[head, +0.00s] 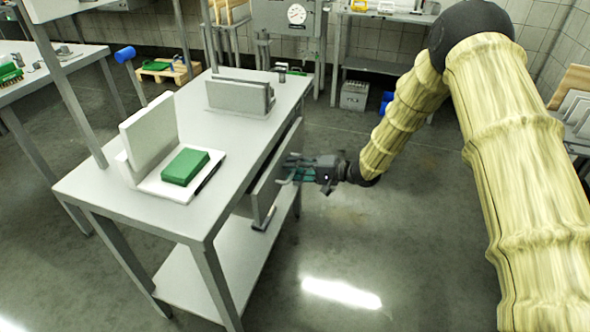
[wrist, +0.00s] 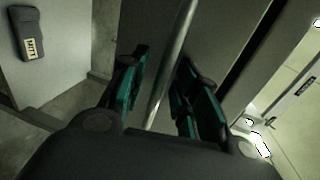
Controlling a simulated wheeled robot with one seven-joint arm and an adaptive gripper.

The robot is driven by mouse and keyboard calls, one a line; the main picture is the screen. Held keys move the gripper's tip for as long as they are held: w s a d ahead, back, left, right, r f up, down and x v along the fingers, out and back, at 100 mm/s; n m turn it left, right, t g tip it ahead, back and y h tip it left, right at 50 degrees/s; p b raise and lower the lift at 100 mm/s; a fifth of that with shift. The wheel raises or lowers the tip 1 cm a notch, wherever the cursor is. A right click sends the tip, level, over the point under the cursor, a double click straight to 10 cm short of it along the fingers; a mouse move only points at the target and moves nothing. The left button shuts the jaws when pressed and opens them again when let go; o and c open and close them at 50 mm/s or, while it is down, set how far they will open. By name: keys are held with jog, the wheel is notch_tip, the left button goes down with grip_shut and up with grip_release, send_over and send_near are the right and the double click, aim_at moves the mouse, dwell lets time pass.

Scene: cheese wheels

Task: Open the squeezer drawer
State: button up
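The grey drawer (head: 268,185) sits under the top of the metal table (head: 235,150), on its right side. My gripper (head: 292,169) is at the drawer front, reaching in from the right. In the wrist view, a thin metal handle bar (wrist: 172,62) runs between the two green-padded fingers of my gripper (wrist: 163,92). The fingers are apart, with gaps visible on both sides of the bar. The drawer face (wrist: 225,30) lies behind the bar. The inside of the drawer is hidden.
A green block (head: 185,166) lies on a white stand on the table. A grey stand (head: 238,97) is farther back. A dark labelled device (wrist: 30,40) shows at the wrist view's upper left. The floor (head: 350,240) right of the table is clear.

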grip_shut()
